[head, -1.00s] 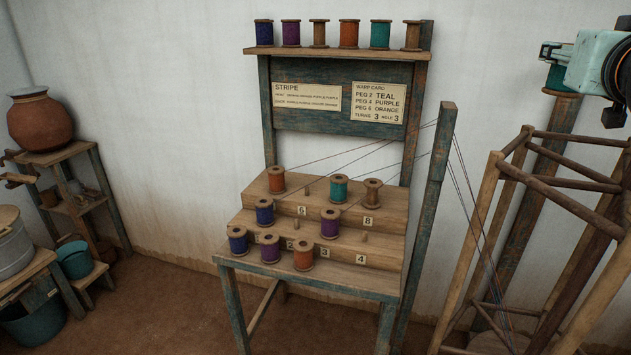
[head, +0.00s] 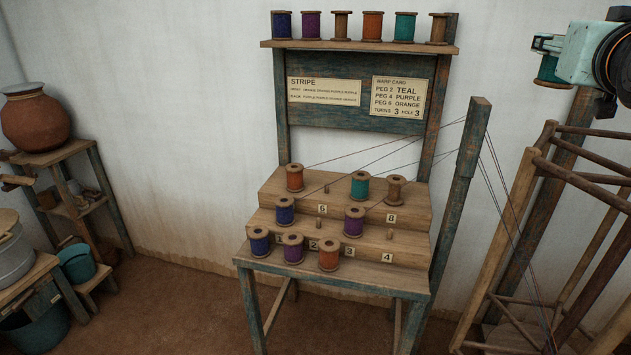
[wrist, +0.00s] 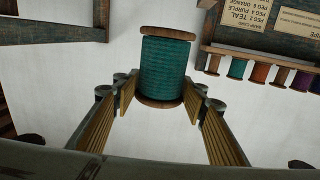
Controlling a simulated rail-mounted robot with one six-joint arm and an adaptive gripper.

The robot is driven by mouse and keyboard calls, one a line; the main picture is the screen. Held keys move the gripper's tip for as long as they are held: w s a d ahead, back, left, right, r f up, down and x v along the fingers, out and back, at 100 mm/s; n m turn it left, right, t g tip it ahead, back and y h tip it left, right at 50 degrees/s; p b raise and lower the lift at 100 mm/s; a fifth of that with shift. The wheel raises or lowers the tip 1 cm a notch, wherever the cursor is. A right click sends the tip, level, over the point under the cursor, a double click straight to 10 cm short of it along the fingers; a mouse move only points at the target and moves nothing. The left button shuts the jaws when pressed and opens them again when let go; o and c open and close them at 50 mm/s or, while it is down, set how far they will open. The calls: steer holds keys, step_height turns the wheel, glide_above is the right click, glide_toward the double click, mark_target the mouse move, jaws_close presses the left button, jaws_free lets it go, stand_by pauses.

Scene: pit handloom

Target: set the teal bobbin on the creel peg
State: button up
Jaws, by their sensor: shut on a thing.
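My gripper (wrist: 160,100) is shut on a teal bobbin (wrist: 165,68), which sits between the two ribbed fingers in the wrist view. In the head view the held teal bobbin (head: 551,72) shows partly, at the upper right, well away from the creel. The stepped wooden creel (head: 415,207) stands at the centre, with numbered labels on its risers. One bare peg (head: 327,188) shows on the top step and another bare peg (head: 390,236) on the middle step at the right. The label 2 (head: 313,245) is partly hidden by bobbins in front.
Blue, purple, orange, teal and brown bobbins occupy the creel. A shelf (head: 360,46) above holds a row of bobbins over the warp card (head: 397,97). Threads run to a post (head: 470,150). A wooden frame (head: 530,200) stands at the right, a clay pot (head: 35,118) at the left.

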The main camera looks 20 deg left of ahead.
stand_by(0.4)
steer(key=w+a+f+n+y+b, duration=0.25)
steer(key=w+a+f, duration=0.45)
steer(key=a+f, duration=0.45)
steer(key=w+a+f+n+y+b, duration=0.1)
steer(key=w+a+f+y, duration=0.2)
steer(key=w+a+f, duration=0.8)
steer(key=s+a+f+n+g+y+b, duration=0.1)
steer(key=s+a+f, duration=0.2)
steer(key=a+f, duration=0.8)
steer(key=s+a+f+n+g+y+b, duration=0.1)
steer(key=s+a+f, duration=0.3)
steer(key=a+f, duration=0.8)
steer(key=a+y+b, duration=0.1)
steer(key=a, duration=0.6)
steer(key=shift+s+a+f, duration=0.15)
steer(key=shift+s+a, duration=0.1)
steer(key=shift+a, duration=0.15)
steer(key=shift+f+n+y, duration=0.25)
steer(key=shift+f, duration=0.05)
steer(key=shift+f+b, duration=0.3)
steer(key=shift+f, duration=4.6)
